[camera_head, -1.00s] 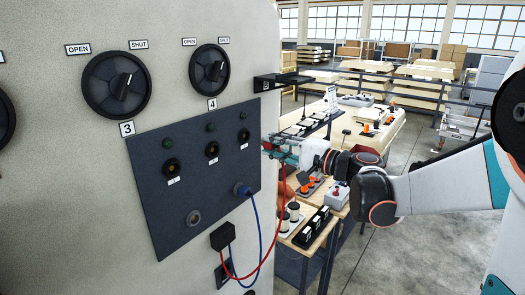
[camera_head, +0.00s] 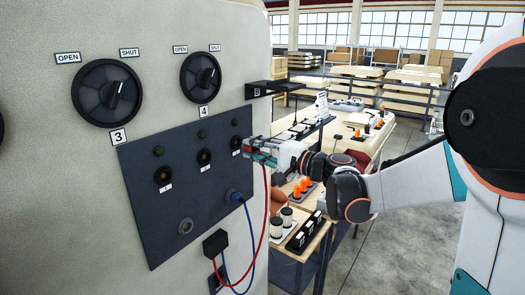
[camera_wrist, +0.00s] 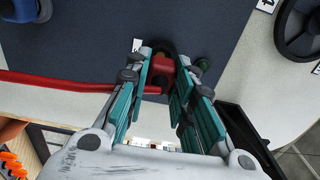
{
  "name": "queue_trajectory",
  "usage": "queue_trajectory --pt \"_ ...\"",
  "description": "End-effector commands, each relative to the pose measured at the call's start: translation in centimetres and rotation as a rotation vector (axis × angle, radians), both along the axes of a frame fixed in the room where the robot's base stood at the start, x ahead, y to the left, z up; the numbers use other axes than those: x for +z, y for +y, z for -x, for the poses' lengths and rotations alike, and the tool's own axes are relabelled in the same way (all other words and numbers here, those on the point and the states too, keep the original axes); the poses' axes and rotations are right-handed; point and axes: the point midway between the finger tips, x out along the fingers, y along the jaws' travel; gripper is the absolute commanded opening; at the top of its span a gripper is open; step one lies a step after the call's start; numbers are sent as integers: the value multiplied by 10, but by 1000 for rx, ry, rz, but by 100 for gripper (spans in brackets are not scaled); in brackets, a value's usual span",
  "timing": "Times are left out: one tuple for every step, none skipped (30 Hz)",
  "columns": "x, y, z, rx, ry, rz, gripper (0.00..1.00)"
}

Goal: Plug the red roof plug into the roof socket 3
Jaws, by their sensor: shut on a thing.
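My gripper (camera_head: 250,149) is shut on the red roof plug, at the right side of the dark panel (camera_head: 150,222). In the wrist view the red plug (camera_wrist: 162,70) sits between the teal fingers, with its red cable running left. The plug's front is at the dark round roof socket 3 (camera_wrist: 163,46), by a small white label.
The other two roof sockets (camera_head: 204,157) (camera_head: 163,178) look empty. A blue plug (camera_head: 234,197) sits lower on the panel. Red and blue cables hang near a black box (camera_head: 215,243). A black bracket (camera_head: 270,88) juts out above right. A workbench (camera_head: 312,245) stands behind my gripper.

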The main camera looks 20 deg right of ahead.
Motion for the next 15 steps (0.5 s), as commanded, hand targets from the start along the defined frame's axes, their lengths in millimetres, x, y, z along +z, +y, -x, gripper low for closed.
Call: queue_trajectory --pt "0 3 -4 1 0 0 0" --pt "0 4 -6 1 0 0 0" --pt "0 6 -8 0 0 0 0" --pt "0 8 -10 1 0 0 0" --pt "0 9 -11 1 0 0 0" --pt "0 10 -13 1 0 0 0" --pt "0 10 -14 1 0 0 0" --pt "0 11 -15 0 0 0 0" --pt "0 11 -16 0 0 0 0" --pt "0 12 -16 0 0 0 0" --pt "0 12 -16 0 0 0 0" --pt "0 12 -16 0 0 0 0" --pt "0 12 -16 -1 0 0 0" --pt "0 12 -16 -1 0 0 0" --pt "0 12 -16 -1 0 0 0"
